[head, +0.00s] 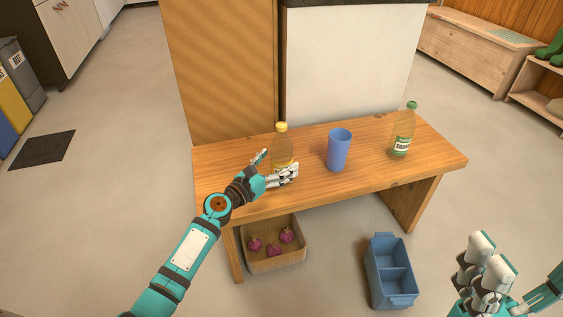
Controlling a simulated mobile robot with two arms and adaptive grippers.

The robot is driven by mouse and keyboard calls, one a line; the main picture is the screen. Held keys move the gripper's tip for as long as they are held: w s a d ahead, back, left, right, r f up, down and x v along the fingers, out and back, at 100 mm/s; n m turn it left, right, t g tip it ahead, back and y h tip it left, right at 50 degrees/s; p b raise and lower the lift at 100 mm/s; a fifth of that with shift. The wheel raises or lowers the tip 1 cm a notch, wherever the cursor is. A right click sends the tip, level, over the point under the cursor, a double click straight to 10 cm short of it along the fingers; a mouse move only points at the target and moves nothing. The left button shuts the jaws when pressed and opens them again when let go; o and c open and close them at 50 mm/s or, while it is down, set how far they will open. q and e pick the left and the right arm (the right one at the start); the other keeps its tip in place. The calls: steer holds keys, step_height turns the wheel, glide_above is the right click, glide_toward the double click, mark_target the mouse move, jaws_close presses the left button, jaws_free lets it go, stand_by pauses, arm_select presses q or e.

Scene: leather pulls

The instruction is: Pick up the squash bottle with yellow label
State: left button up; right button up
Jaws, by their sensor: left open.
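A bottle with a yellow cap and amber contents (281,146) stands upright on the wooden bench (435,156), left of its middle. Its lower part, with the label, is partly hidden by my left gripper (279,165). That gripper is open, one finger at the bottle's left and the other across its front right side. I cannot tell whether the fingers touch it. A second bottle with a green cap and a green and white label (402,134) stands at the right of the bench. My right gripper (487,258) is low at the bottom right, away from the bench.
A blue cup (339,150) stands between the two bottles. Under the bench is a brown box (277,265) with several purple-red round items. A blue divided crate (391,285) stands on the floor in front. A tan panel and a white panel rise behind the bench.

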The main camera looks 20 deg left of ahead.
arm_select(q)
steer(key=shift+x, duration=1.1)
steer(key=c, duration=1.6)
steer(key=shift+o, duration=0.2)
